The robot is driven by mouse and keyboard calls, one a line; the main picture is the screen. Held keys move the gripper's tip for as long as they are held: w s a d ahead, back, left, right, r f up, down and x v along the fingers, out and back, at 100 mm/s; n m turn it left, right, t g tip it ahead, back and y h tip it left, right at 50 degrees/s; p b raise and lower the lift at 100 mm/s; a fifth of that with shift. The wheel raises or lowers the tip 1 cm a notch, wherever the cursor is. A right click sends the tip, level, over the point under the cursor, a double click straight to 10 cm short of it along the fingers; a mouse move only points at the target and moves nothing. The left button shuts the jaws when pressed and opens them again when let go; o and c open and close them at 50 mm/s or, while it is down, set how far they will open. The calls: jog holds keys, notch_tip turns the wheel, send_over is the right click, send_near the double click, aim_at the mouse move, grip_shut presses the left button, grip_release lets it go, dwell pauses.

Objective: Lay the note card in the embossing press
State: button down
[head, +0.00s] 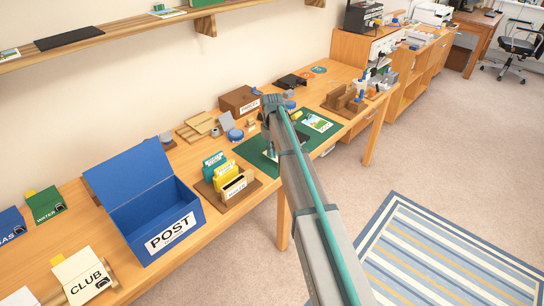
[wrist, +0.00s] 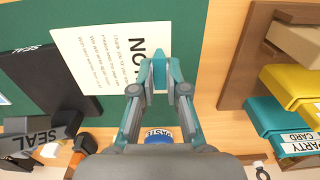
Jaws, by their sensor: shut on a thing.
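The cream note card (wrist: 92,58), printed with large letters starting "NO", shows in the wrist view over a green mat (wrist: 185,20). My gripper (wrist: 160,74) is shut on the card's right edge. A dark slab marked SEAL (wrist: 50,75), apparently part of the embossing press, is left of the card. A grey piece also marked SEAL (wrist: 40,138) is at its lower end. The card reaches close to the slab; I cannot tell whether they touch.
A rack of cards (head: 228,180) stands close to the mat, also on the right in the wrist view (wrist: 236,50). A blue open POST box (head: 160,222) is nearer. A blue PASTE jar (wrist: 158,136) is below the fingers. A picture card (head: 318,122) lies on the mat.

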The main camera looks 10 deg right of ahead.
jog(key=shift+w+f+p, duration=0.15)
jog(key=shift+f+p, duration=0.15)
jog(key=shift+f, duration=0.65)
jog(key=shift+w+f+p, duration=0.15)
jog(key=shift+f+p, duration=0.1)
jog(key=shift+f, duration=0.7)
jog(key=shift+f, duration=0.1)
jog(key=c, duration=1.2)
grip_release()
notch_tip(320, 180, up, 11)
jog(key=shift+r+b, duration=0.15)
jog(key=shift+b, duration=0.95)
jog(key=shift+o, duration=0.6)
jog(key=shift+r, duration=0.45)
